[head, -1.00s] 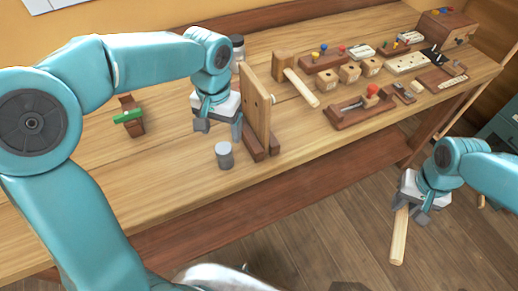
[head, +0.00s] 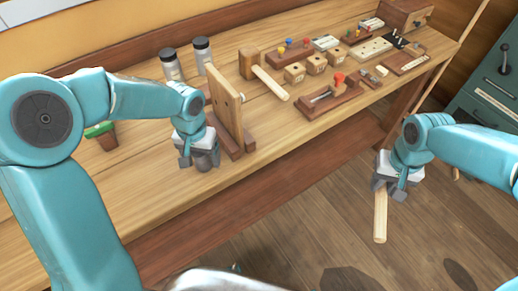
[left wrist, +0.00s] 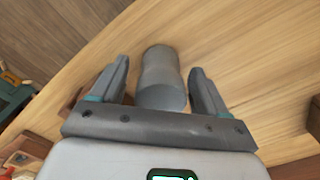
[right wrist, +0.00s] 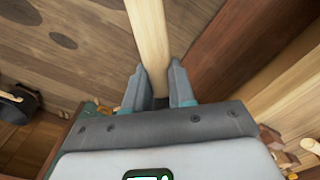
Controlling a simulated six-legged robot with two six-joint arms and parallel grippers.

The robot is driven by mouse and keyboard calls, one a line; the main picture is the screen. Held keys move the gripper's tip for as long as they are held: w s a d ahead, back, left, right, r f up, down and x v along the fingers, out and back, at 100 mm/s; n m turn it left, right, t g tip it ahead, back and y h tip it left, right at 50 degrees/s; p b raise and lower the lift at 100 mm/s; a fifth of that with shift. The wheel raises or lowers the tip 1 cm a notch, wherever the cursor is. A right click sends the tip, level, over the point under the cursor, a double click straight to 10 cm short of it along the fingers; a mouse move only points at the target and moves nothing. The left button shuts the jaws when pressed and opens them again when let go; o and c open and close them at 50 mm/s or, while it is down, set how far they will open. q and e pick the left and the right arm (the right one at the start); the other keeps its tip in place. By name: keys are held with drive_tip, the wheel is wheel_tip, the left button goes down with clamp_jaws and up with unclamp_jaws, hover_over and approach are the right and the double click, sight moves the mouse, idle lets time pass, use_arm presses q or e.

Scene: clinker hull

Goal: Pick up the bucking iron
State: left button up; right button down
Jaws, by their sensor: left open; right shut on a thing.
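The bucking iron (left wrist: 162,78), a plain grey metal cylinder, stands between the two fingers of my left gripper (left wrist: 160,92) in the left wrist view. The fingers are open, with a visible gap on each side of the iron. In the head view my left gripper (head: 198,162) is low over the bench beside an upright wooden board (head: 226,112) and mostly hides the iron. My right gripper (head: 386,190) is shut on a pale wooden handle (head: 380,220), held off the bench's front edge. The handle also shows in the right wrist view (right wrist: 149,38).
The bench (head: 150,205) is clear in front of my left gripper. A wooden mallet (head: 270,82), small blocks and racks stand further right. Two lidded jars (head: 203,55) stand behind. A green-topped wooden item (head: 103,131) lies left. A grey-green cabinet (head: 490,100) is at right.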

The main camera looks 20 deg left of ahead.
use_arm(q)
clamp_jaws()
drive_tip(key=shift+r, duration=0.1)
drive_tip(key=shift+w+r, duration=0.1)
drive_tip(key=shift+r, duration=0.15)
wheel_tip(320, 180, up, 20)
drive_tip(key=shift+f+p, duration=0.2)
drive_tip(key=shift+p, duration=0.25)
drive_tip(key=shift+s, duration=0.2)
